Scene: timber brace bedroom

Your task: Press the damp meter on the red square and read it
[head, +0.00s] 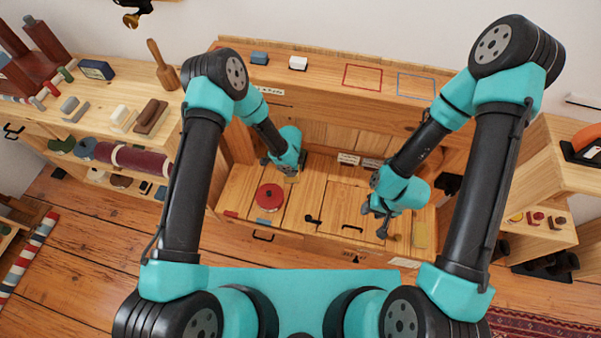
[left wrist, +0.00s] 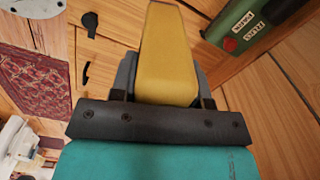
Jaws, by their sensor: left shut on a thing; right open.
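The red square (head: 362,77) is an outline on the top ledge of the wooden bench. A blue outlined square (head: 415,86) lies to its right. My left gripper (head: 272,160) is over the back left of the lower bench surface, below and left of the red square. In the left wrist view it is shut on a yellow tapered body (left wrist: 168,55), which looks like the damp meter; no readout shows. The head view hides most of this body. My right gripper (head: 384,222) is open and apparently empty over the right part of the lower surface.
A green labelled box (left wrist: 240,25) is near the left gripper.

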